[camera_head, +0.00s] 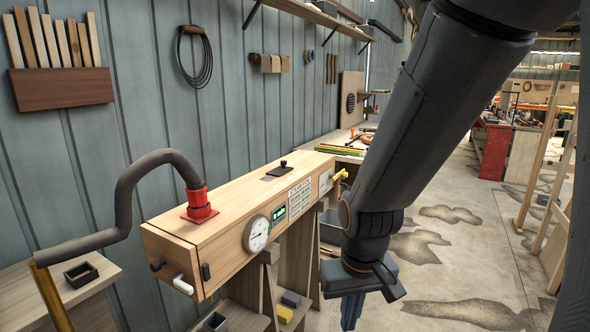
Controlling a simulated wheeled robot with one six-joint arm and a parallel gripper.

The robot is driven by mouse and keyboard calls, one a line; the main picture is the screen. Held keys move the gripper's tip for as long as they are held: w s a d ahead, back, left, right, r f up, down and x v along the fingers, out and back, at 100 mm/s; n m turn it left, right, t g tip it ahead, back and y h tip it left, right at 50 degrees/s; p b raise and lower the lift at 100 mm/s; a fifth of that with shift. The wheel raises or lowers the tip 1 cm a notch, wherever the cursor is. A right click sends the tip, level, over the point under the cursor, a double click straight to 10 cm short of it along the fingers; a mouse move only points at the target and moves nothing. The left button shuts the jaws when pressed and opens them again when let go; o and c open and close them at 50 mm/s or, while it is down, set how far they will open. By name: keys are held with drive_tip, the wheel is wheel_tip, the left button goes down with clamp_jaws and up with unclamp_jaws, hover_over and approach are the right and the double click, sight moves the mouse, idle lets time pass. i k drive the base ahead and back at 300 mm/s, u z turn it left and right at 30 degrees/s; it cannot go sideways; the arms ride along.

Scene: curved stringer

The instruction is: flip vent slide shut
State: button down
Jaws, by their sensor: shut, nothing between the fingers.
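A long wooden box (225,230) stands along the wall. On its top is a small dark plate with a dark knob, which looks like the vent slide (279,170). I cannot tell from here whether it covers an opening. My gripper (351,315) hangs to the right of the box, in front of its long side, with its fingers pointing down. The fingers are shut and empty. They are apart from the slide, lower and nearer to me.
A red fitting with a grey hose (130,195) rises from the box's near top. A round gauge (257,234) and a green display sit on its side. A white handle (183,285) is on its near end. A yellow lever (340,176) sticks out at the far end. Open floor lies right.

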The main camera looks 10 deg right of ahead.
sight(280, 171)
drive_tip(key=k, duration=0.35)
drive_tip(key=u, duration=0.25)
drive_tip(key=i, duration=1.3)
drive_tip(key=z, duration=0.4)
